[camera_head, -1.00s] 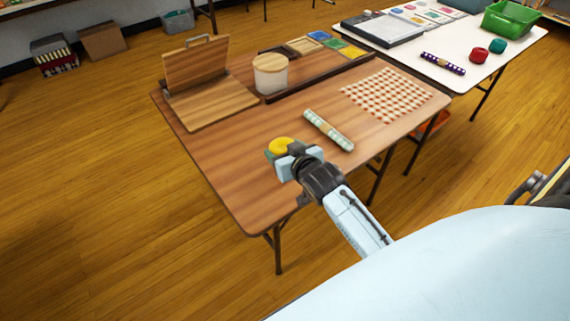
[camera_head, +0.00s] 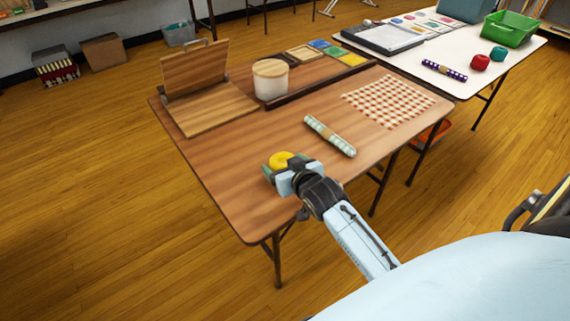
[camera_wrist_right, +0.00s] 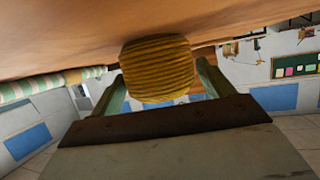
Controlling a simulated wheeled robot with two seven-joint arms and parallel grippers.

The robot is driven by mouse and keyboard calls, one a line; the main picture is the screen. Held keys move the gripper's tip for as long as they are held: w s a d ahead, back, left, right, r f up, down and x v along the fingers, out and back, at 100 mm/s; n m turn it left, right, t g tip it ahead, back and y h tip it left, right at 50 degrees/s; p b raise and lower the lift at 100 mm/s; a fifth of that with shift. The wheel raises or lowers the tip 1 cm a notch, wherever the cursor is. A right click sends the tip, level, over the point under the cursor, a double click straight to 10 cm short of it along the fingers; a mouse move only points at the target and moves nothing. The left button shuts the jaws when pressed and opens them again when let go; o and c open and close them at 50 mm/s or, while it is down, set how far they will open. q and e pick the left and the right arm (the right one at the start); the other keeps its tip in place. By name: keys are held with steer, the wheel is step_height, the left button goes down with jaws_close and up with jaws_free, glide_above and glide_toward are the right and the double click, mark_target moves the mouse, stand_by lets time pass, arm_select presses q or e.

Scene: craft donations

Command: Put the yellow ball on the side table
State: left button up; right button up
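The yellow ball (camera_head: 282,160) is at the near left part of the wooden table (camera_head: 222,165). My right gripper (camera_head: 284,168) holds it between its two greenish fingers. In the right wrist view the ball (camera_wrist_right: 157,70) looks like wound yellow yarn, with a finger close on each side. The table top lies right behind it there; I cannot tell whether the ball touches it. My left gripper is not in view.
On the wooden table are a striped roll (camera_head: 330,136), a checked cloth (camera_head: 388,101), a lidded canister (camera_head: 270,80) and a hinged wooden board (camera_head: 205,105). A white table (camera_head: 465,88) behind holds red (camera_head: 480,62) and teal balls (camera_head: 498,54) and a green bin (camera_head: 512,28).

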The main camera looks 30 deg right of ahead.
steer(key=shift+o, duration=0.7)
steer(key=shift+r, duration=0.25)
steer(key=p+v, duration=0.1)
steer(key=v, duration=0.5)
steer(key=shift+p, duration=0.4)
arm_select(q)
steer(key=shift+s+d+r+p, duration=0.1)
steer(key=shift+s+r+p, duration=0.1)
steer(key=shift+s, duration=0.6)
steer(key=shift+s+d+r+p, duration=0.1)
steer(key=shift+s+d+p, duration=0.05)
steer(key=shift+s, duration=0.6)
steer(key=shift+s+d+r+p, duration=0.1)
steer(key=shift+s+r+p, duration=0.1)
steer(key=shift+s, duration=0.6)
arm_select(e)
steer(key=shift+v, duration=3)
steer(key=shift+f, duration=0.1)
